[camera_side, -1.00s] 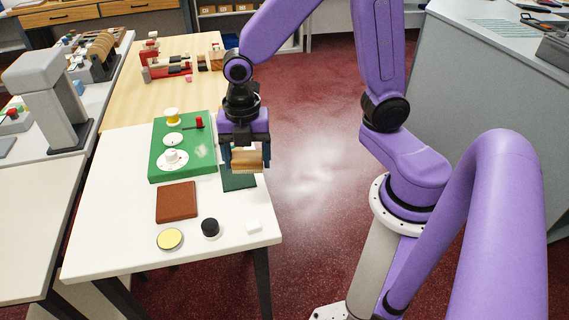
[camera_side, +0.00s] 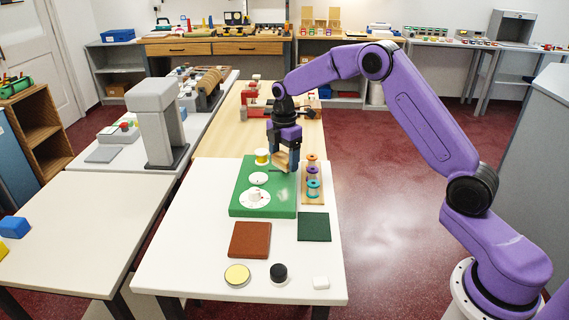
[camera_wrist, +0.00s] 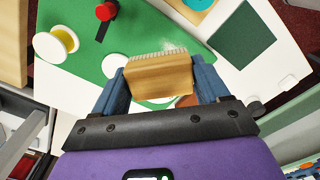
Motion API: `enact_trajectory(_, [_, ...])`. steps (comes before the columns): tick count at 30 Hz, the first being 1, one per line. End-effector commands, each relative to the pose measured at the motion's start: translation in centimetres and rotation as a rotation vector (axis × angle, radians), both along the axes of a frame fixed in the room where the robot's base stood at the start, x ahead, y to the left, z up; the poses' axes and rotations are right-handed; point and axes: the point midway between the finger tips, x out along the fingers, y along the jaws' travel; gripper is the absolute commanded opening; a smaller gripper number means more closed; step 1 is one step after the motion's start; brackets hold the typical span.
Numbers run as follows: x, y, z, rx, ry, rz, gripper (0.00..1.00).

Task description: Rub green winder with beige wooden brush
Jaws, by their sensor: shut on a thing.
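The green winder (camera_side: 240,203) is a flat green board with white round parts, a yellow-and-white spool (camera_side: 262,157) and a lever whose red knob (camera_wrist: 106,11) shows in the wrist view. My gripper (camera_side: 284,167) is shut on the beige wooden brush (camera_side: 279,161) and holds it over the winder's back right part. In the wrist view the brush (camera_wrist: 158,79) lies between both fingers, its pale bristles pointing to the top of the picture. A pale patch (camera_wrist: 172,46) shows on the green beside the bristles. I cannot tell whether the bristles touch the board.
A wooden rack with coloured spools (camera_side: 313,175) stands right of the winder. A dark green square (camera_side: 314,227), a brown square (camera_side: 250,240), a yellow disc (camera_side: 237,275), a black knob (camera_side: 279,272) and a white block (camera_side: 321,282) lie nearer the front. Bare white table (camera_side: 190,235) shows at left.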

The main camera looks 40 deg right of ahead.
Motion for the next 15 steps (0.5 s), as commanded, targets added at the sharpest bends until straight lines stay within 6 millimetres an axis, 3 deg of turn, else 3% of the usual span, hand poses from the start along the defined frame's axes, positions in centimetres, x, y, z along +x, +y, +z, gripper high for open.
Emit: enact_trajectory(15, [0.0,-0.1,-3.7,0.000,0.001,-0.001,0.50])
